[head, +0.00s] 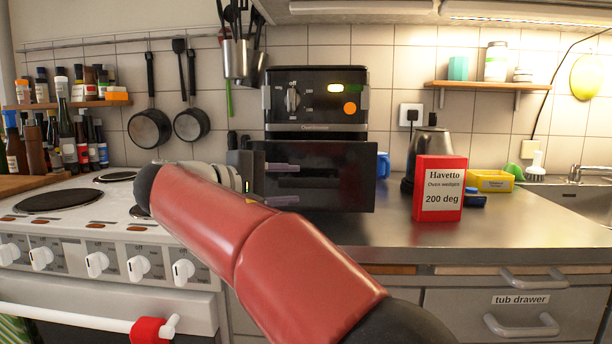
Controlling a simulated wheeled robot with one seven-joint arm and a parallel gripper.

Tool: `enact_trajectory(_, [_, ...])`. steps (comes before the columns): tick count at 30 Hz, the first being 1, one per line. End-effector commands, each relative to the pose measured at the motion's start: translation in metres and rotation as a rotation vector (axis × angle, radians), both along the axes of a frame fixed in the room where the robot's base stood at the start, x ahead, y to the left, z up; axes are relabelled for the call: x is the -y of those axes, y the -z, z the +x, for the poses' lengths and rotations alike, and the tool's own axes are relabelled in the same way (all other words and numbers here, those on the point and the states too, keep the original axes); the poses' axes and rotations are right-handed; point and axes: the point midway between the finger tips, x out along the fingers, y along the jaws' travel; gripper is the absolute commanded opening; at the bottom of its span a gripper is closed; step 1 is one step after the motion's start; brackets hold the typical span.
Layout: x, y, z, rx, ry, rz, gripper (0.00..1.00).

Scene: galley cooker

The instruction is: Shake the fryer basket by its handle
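The fryer basket (352,190) shows as a dark, boxy front below the control panel of the black air fryer (315,100). It looks wider than the fryer body and seems to stand forward of it. A dark bar, perhaps its handle (320,173), shows faintly on the front. My gripper (284,185) is in front of the basket's left half, with its two purple fingers one above the other and a gap between them. The fingertips are close to the dark bar, and I see no clear grip on it. My arm hides the basket's lower left surroundings.
A red Havetto box (439,188) reading "200 deg" stands right of the basket, before a kettle (426,150). A white cooker (90,230) is on the left. The steel counter (385,232) is clear in front. A yellow tub (491,181) and sink lie right.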

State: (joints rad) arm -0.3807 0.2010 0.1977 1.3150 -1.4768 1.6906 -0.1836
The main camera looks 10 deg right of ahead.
Motion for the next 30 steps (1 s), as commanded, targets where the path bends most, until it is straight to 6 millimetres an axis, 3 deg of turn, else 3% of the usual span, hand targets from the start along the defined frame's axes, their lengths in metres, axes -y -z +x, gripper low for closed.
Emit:
enact_trajectory(9, [0.043, 0.007, 0.02, -0.001, 0.001, 0.001, 0.4])
enact_trajectory(21, [0.051, 0.008, 0.025, 0.001, -0.002, 0.001, 0.4])
enact_trajectory(30, [0.05, 0.008, 0.025, 0.001, -0.002, 0.001, 0.0])
